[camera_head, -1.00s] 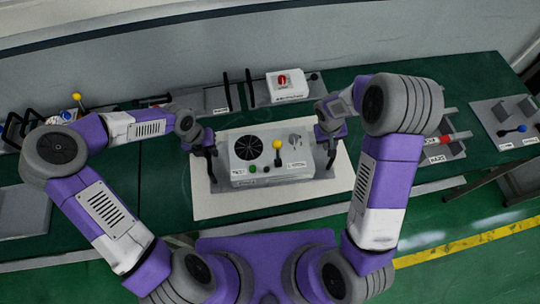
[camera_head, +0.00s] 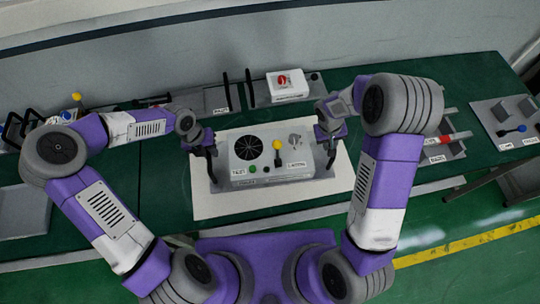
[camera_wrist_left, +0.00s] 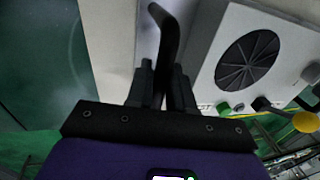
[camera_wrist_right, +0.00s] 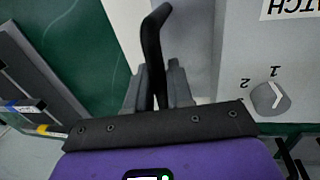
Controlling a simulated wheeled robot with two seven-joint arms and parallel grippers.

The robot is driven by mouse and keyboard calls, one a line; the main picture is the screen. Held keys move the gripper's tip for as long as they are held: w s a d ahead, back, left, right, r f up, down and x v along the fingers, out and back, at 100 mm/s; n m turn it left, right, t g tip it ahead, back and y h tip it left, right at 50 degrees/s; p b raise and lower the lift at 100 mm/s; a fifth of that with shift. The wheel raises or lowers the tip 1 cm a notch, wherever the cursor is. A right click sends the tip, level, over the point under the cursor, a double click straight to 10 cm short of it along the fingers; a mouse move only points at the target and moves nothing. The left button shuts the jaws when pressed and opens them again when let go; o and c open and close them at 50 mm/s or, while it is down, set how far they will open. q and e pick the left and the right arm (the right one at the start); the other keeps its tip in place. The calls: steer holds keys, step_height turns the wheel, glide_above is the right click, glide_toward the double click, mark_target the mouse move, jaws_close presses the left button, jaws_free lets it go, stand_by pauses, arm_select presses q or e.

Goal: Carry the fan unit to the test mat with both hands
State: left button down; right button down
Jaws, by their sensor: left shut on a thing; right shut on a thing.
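The fan unit (camera_head: 270,169) is a light grey box with a round black fan grille, a yellow-knobbed lever, a grey dial and a green button. It is over the pale test mat (camera_head: 240,207) in the head view; whether it touches the mat I cannot tell. My left gripper (camera_head: 206,150) is shut on the black handle at the unit's left side, and the handle (camera_wrist_left: 165,50) stands between its fingers in the left wrist view. My right gripper (camera_head: 331,140) is shut on the right handle, which also shows in the right wrist view (camera_wrist_right: 153,50).
A white box with a red switch (camera_head: 287,84) stands behind the unit. A grey tray with a red-handled part (camera_head: 445,138) is at right, and a grey plate with a blue-knobbed lever (camera_head: 508,125) is farther right.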

arm_select(q)
steer(key=shift+w+r, duration=0.1)
steer(key=shift+r, duration=0.15)
arm_select(e)
steer(key=shift+w+r, duration=0.1)
steer(key=shift+r, duration=0.1)
